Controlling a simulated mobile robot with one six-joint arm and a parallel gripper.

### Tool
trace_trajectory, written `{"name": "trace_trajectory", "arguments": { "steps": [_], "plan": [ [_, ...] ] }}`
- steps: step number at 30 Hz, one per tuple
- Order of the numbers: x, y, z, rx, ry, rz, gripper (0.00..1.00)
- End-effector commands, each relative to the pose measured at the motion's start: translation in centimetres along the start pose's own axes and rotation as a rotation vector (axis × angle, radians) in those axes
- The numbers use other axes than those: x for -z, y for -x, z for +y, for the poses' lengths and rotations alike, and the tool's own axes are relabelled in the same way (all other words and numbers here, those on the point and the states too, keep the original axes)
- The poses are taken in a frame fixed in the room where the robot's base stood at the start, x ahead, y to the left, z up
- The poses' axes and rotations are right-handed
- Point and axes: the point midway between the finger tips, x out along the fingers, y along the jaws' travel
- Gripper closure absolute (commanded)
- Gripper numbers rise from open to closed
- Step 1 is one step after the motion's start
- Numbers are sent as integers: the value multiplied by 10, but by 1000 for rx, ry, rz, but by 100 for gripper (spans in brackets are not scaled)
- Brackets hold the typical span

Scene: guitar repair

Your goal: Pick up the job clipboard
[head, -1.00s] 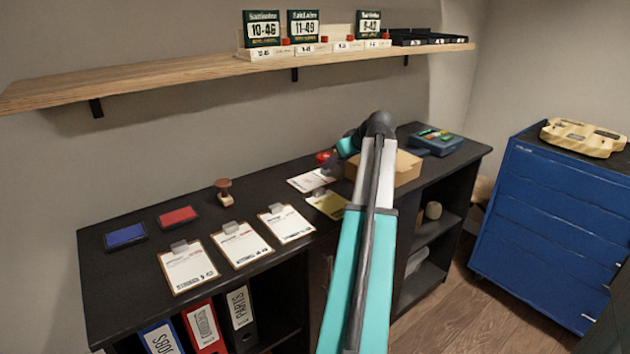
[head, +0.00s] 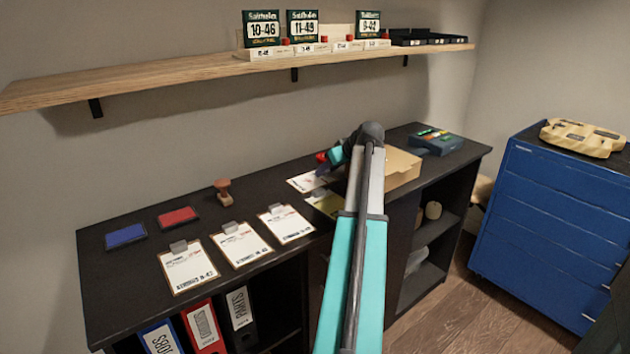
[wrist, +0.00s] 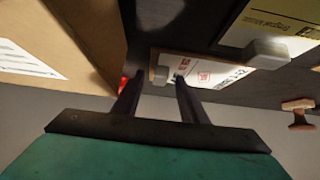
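Several clipboards lie on the black bench; I cannot tell which one is the job clipboard. A white-sheet clipboard (head: 303,183) lies at the back and also shows in the wrist view (wrist: 208,70). A yellow-sheet clipboard (head: 322,206) lies in front of it, partly behind my arm, and shows at the upper right of the wrist view (wrist: 285,20). My gripper (wrist: 158,78) is open, its two dark fingers apart, with the white-sheet clipboard's clip seen between the fingertips. I see no contact. In the head view my arm mostly hides the gripper.
Three white-sheet clipboards (head: 188,267) (head: 241,244) (head: 286,224) lie in a row at the front. A cardboard box (head: 402,168) stands close right of my gripper. A red object (head: 321,157) is behind it. A wooden stamp (head: 223,192) and two ink pads (head: 126,236) (head: 178,217) are left. A shelf (head: 170,76) hangs above.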

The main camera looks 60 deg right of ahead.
Motion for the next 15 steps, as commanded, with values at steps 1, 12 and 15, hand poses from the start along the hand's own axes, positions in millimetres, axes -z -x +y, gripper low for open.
{"name": "trace_trajectory", "arguments": {
  "steps": [1, 12, 15],
  "plan": [
    [0, 0, 0, 0, 0, 0, 61],
    [0, 0, 0, 0, 0, 0, 64],
    [0, 0, 0, 0, 0, 0, 81]
  ]
}}
